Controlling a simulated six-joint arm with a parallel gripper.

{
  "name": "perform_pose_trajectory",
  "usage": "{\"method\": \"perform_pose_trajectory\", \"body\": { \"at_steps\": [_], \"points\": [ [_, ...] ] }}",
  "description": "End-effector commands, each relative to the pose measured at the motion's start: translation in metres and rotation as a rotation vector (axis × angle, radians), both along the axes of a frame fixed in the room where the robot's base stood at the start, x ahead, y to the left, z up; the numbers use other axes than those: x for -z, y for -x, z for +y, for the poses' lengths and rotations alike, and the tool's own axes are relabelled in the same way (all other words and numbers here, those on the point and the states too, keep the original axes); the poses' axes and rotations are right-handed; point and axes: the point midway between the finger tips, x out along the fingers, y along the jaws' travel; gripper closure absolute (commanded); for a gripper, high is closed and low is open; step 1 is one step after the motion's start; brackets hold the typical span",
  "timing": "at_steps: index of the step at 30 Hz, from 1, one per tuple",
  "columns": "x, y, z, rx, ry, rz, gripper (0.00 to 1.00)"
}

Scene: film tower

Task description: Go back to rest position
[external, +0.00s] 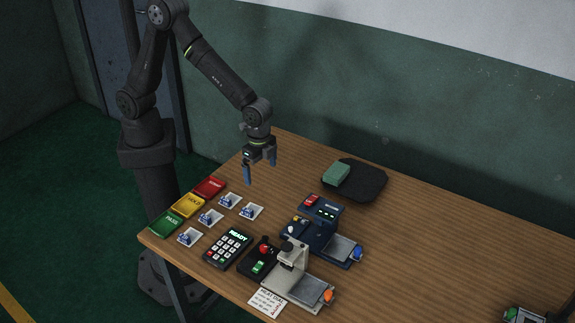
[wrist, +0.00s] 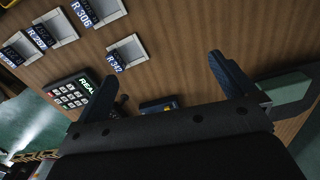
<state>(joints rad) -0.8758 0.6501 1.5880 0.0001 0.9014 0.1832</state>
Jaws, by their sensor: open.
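My gripper (external: 260,171) hangs from my arm above the back left part of the wooden table (external: 440,215), its blue fingers pointing down. The fingers are apart with nothing between them. Several such trays with blue labels show in the wrist view, one reading R 306 (wrist: 97,12).
Red (external: 209,188), yellow (external: 188,205) and green (external: 167,223) pads line the left edge. A keypad (external: 228,248) reads READY. A dark blue device (external: 318,228) and a beige device (external: 292,268) stand near the middle. A green block (external: 336,174) lies on a black mat (external: 370,183). The right is mostly clear.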

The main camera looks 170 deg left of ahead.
Motion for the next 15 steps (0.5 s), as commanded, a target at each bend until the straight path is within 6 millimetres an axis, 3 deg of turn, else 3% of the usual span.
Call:
{"method": "perform_pose_trajectory", "body": {
  "at_steps": [9, 15],
  "points": [
    [0.034, 0.026, 0.05, -0.004, 0.003, 0.002, 0.0],
    [0.049, 0.036, 0.072, -0.002, 0.003, 0.002, 0.0]
  ]
}}
